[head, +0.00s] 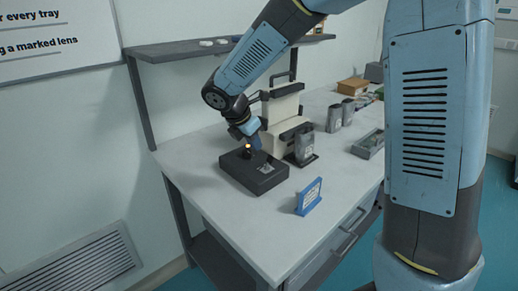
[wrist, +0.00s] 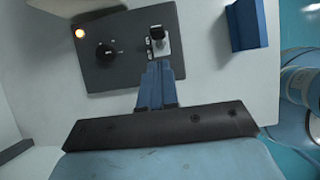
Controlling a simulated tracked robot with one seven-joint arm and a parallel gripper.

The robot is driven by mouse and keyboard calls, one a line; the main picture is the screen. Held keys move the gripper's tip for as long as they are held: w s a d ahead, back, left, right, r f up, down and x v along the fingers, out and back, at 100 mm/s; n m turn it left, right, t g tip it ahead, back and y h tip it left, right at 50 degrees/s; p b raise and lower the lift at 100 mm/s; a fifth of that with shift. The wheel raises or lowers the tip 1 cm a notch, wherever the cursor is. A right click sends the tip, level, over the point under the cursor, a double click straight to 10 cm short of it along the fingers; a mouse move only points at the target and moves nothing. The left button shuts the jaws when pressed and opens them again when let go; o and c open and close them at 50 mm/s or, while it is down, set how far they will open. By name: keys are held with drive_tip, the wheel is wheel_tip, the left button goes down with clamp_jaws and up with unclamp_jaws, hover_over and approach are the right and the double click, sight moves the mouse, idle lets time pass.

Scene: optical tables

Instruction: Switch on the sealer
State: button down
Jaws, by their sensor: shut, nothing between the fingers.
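A low dark control box (head: 238,171) lies on the white table; it also shows in the wrist view (wrist: 103,77). It seems to belong to the sealer, but I cannot read its name. Its small orange lamp (wrist: 79,33) looks lit. A round black knob (wrist: 104,50) is beside the lamp. To the right, a black-tipped switch (wrist: 156,33) stands on a pale plate. My gripper (wrist: 158,70) is shut and empty, its fingertips just short of the switch plate in the picture. I cannot tell whether they touch. Which way the switch is set is unclear.
A blue sign stand (head: 310,196) is at the table's front, right of the box. The front left tabletop is clear.

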wheel_tip(320, 180, up, 8)
drive_tip(key=s+a, duration=0.1)
drive_tip(key=shift+s+a, duration=0.15)
drive_tip(key=shift+a, duration=0.15)
drive_tip(key=s+d+r+m+t+y, duration=0.1)
drive_tip(key=s+d+r+m+y, duration=0.1)
drive_tip(key=s+d+m, duration=0.9)
drive_tip(key=s+d+r+m+t+y, duration=0.1)
drive_tip(key=s+d+r+m+y, duration=0.1)
drive_tip(key=s+d+m, duration=0.9)
drive_tip(key=s+r+m, duration=0.1)
drive_tip(key=m, duration=0.3)
drive_tip(key=shift+s+d, duration=0.15)
drive_tip(key=c, duration=1.8)
unclamp_jaws()
